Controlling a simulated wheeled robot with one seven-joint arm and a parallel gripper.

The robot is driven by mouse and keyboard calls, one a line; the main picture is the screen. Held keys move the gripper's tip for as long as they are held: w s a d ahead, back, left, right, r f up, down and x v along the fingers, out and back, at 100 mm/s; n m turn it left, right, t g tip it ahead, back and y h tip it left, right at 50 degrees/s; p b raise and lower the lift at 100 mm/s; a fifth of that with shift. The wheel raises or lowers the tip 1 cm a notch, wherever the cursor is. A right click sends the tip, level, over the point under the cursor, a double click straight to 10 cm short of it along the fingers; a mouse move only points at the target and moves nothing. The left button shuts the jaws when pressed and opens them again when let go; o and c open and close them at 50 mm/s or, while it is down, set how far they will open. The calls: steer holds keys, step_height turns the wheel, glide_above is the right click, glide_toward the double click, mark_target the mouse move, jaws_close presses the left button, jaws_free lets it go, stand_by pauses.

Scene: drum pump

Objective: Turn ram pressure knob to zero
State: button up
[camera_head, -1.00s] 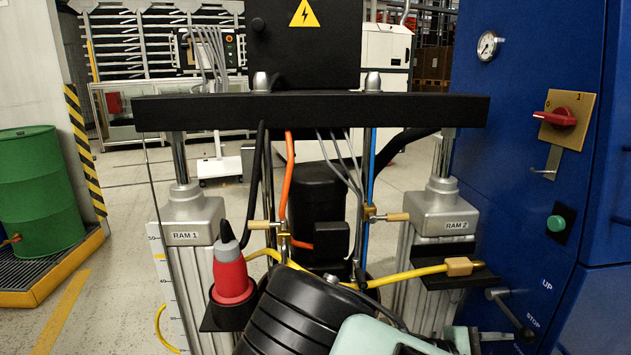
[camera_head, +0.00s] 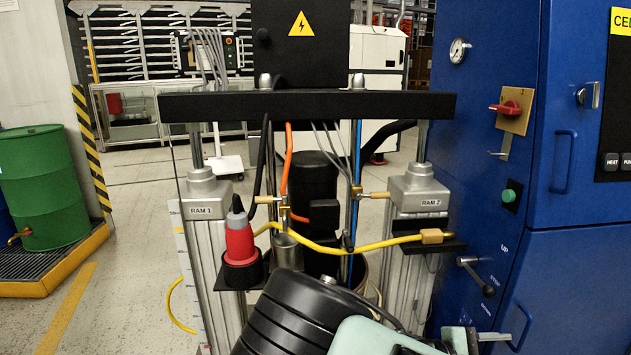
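The blue cabinet (camera_head: 470,110) on the right carries several controls, and no label reading "ram pressure" is legible. A round white gauge (camera_head: 459,51) sits near its top left. Below it is a red rotary knob (camera_head: 509,107) on a brass plate. A small metal T-shaped handle (camera_head: 500,153) is just under the plate. A green button (camera_head: 508,195) and a lever with a black ball (camera_head: 477,276) beside UP and STOP markings are lower. My gripper (camera_head: 481,340) is only partly in view at the bottom edge, below the lever and apart from the controls. Its opening is unclear.
The drum pump's RAM 1 column (camera_head: 199,198) and RAM 2 column (camera_head: 419,190) stand under a black crossbeam (camera_head: 310,106). A yellow hose (camera_head: 350,249) runs between them. A green drum (camera_head: 45,185) stands far left. Floor between drum and pump is clear.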

steer(key=s+a+r+m+g+y+p, duration=0.25)
steer(key=s+a+r+y+p, duration=0.45)
steer(key=s+a+y, duration=0.55)
steer(key=s+a+r+t+y+p, duration=0.1)
steer(key=s+a+r, duration=0.1)
steer(key=r, duration=0.5)
steer(key=s+a+r+t+y+p, duration=0.1)
steer(key=s+a+r+y+p, duration=0.1)
steer(key=a+r, duration=0.2)
steer(key=s+a+r+n+t+y+p, duration=0.1)
steer(key=a+r, duration=0.3)
steer(key=r, duration=0.6)
steer(key=shift+s+y, duration=0.5)
steer(key=shift+y, duration=0.15)
steer(key=shift+d, duration=0.1)
